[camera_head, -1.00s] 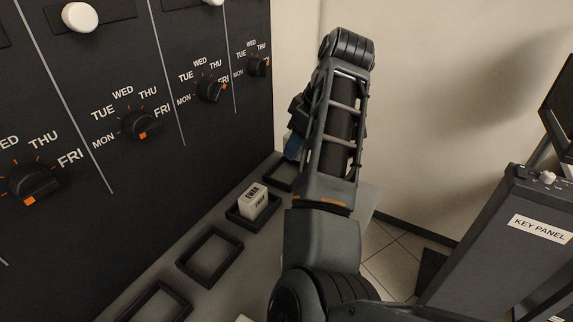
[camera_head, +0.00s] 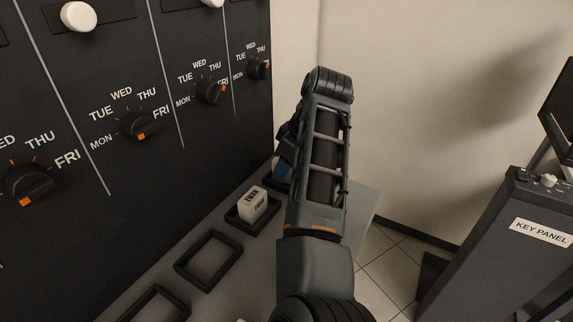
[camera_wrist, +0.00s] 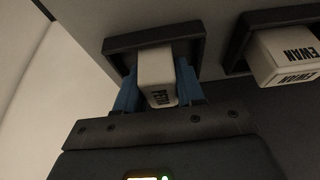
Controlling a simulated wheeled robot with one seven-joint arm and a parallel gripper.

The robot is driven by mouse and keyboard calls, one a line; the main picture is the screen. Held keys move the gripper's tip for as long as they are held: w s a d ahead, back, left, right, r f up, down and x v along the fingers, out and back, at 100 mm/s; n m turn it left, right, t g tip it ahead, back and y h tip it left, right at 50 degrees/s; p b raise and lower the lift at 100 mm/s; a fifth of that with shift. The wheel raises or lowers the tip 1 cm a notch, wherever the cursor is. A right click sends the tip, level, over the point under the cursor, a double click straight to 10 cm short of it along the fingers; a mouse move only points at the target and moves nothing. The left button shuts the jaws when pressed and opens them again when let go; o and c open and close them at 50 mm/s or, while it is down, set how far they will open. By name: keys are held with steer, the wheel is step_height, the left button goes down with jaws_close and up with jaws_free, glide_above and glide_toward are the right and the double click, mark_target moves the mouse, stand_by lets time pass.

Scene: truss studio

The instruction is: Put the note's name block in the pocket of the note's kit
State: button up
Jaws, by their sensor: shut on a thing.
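A white name block (camera_wrist: 157,75) sits between the blue fingers of my gripper (camera_wrist: 158,84) in the wrist view. Its dark lettering is turned sideways and I cannot read it surely. My gripper is shut on it. The block's far end is at a black-rimmed pocket (camera_wrist: 118,43), within its outline; I cannot tell whether it rests on the floor of it. In the head view, my gripper (camera_head: 282,171) is mostly hidden behind my arm, at the farthest pocket (camera_head: 270,183). No note is in view.
A white block marked EWAN (camera_head: 253,204) stands in the neighbouring pocket (camera_head: 240,222), also in the wrist view (camera_wrist: 285,55). Nearer pockets (camera_head: 208,260) look empty. The black panel with day dials (camera_head: 138,124) rises along the left. A key panel (camera_head: 500,245) stands right.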

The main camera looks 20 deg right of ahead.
steer(key=o, duration=0.9)
steer(key=shift+c, duration=0.2)
steer(key=shift+r, duration=0.1)
steer(key=p+v, duration=0.1)
steer(key=v, duration=1.1)
steer(key=shift+r, duration=0.1)
